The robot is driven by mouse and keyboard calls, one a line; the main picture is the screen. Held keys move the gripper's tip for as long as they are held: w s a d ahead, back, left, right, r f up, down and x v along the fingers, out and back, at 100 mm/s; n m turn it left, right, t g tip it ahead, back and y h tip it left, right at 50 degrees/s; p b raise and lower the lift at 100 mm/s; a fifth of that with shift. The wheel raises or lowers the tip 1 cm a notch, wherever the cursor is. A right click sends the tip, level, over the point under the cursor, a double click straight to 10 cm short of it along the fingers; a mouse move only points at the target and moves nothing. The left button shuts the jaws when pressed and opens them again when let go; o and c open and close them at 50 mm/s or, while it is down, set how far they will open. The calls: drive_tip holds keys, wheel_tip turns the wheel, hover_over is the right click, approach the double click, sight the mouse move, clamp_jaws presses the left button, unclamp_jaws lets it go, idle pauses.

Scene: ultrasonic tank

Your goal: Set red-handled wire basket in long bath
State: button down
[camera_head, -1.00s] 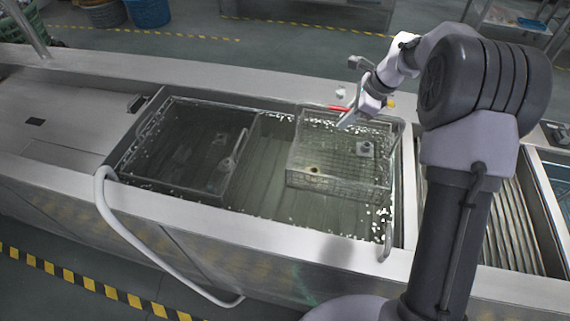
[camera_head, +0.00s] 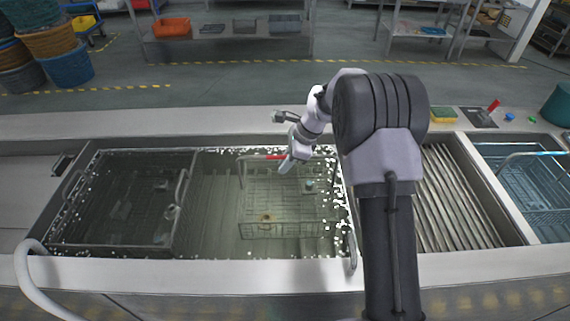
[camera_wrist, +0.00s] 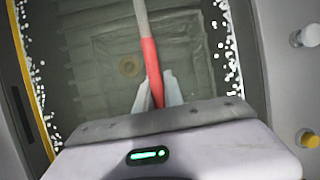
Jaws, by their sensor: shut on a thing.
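The red-handled wire basket (camera_head: 290,229) sits low in the right part of the long bath (camera_head: 216,262), with much of it under the greenish water. My gripper (camera_head: 285,165) is shut on its red handle (camera_head: 272,157) above the bath. In the wrist view the red handle (camera_wrist: 151,72) runs between my fingers (camera_wrist: 159,90). A small grey part and a round brownish part show inside the basket. How firmly the basket rests on the bath floor cannot be told.
Another wire basket (camera_head: 118,245) stands in the left part of the bath. A ribbed section (camera_head: 462,200) and a blue-tinted tank with a wire basket lie to the right. A white curved hose (camera_head: 40,285) hangs over the front left edge. Open water lies between the two baskets.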

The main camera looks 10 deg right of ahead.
drive_tip(key=c, duration=1.5)
unclamp_jaws()
drive_tip(key=shift+o, duration=0.2)
drive_tip(key=shift+r, duration=0.1)
drive_tip(key=p+v, duration=0.5)
drive_tip(key=v, duration=0.7)
drive_tip(key=s+a+r+n+t, duration=0.1)
drive_tip(key=s+a+r+n, duration=0.4)
drive_tip(key=s+r, duration=0.6)
drive_tip(key=s+a+r+n+t+h, duration=0.1)
drive_tip(key=s+n, duration=0.4)
drive_tip(key=s, duration=0.6)
drive_tip(key=s+a+r+n+t+h, duration=0.1)
drive_tip(key=s+n, duration=0.4)
drive_tip(key=s, duration=0.6)
drive_tip(key=shift+a+r+n+t, duration=0.3)
drive_tip(key=shift+a+t, duration=0.1)
drive_tip(key=shift+a, duration=0.1)
drive_tip(key=shift+s, duration=0.15)
